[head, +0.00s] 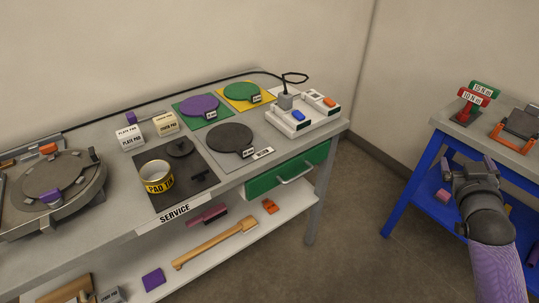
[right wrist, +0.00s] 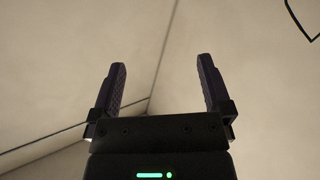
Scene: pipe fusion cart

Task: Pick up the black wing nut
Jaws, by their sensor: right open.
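I cannot make out a black wing nut for certain in either view. A dark round piece with a small knob (head: 180,147) lies on the black service mat (head: 190,188), behind the yellow tape roll (head: 157,178); it is too small to identify. My right gripper (head: 469,166) is at the right of the head view, in front of the blue-legged table and well away from the cart. In the right wrist view its two fingers (right wrist: 161,68) stand apart with nothing between them, facing bare wall. My left gripper is not in view.
The grey cart top (head: 122,182) holds a round machine (head: 60,187), coloured discs on square plates, and a white tray (head: 301,120). A lower shelf (head: 223,258) holds a wooden-handled tool (head: 215,243). Open floor (head: 350,205) lies between cart and blue table (head: 420,170).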

